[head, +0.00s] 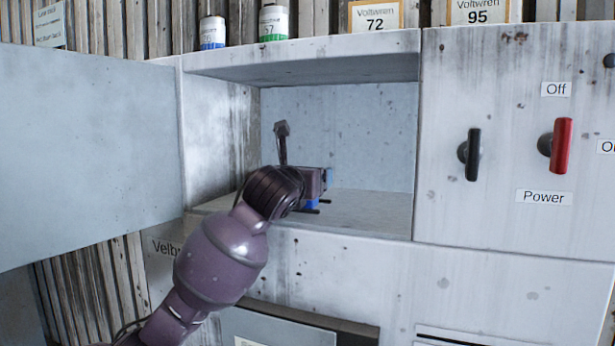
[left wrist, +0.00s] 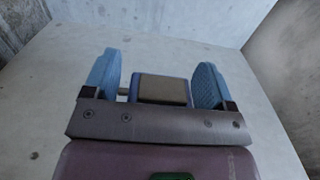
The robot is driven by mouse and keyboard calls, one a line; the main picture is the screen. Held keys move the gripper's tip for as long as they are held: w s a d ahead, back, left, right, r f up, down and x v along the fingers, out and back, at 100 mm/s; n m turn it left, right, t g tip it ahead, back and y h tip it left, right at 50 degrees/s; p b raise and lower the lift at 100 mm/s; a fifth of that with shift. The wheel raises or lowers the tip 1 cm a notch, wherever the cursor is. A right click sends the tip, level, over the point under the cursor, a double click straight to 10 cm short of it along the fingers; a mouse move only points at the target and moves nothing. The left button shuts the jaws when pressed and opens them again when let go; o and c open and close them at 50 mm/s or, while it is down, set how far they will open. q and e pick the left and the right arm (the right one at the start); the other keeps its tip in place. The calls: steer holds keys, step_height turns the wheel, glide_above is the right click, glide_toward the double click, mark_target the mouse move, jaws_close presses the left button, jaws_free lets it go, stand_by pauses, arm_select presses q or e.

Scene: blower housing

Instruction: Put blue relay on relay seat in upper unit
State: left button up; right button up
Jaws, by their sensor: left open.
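My left gripper (head: 322,188) reaches into the open compartment of the upper unit (head: 340,70), low over its floor. In the left wrist view my left gripper (left wrist: 160,80) is open, with one light blue finger pad on each side of the blue relay (left wrist: 163,90). The relay is a block with a brownish-grey face and blue edges, and a gap shows between it and each pad. In the head view a bit of the blue relay (head: 312,204) shows under the gripper, beside thin dark pieces. I cannot make out the relay seat. My right gripper is not in view.
An open door (head: 90,150) stands at the left of the compartment. A panel at the right carries a black handle (head: 473,155) and a red power handle (head: 562,146). Two cans, white-blue (head: 212,32) and white-green (head: 273,22), stand on top. The compartment floor (head: 375,212) is clear at right.

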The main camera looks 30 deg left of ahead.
arm_select(q)
steer(key=shift+s+r, duration=0.1)
steer(key=shift+r, duration=0.05)
steer(key=b+v, duration=0.2)
steer(key=v, duration=0.9)
steer(key=shift+s, duration=0.35)
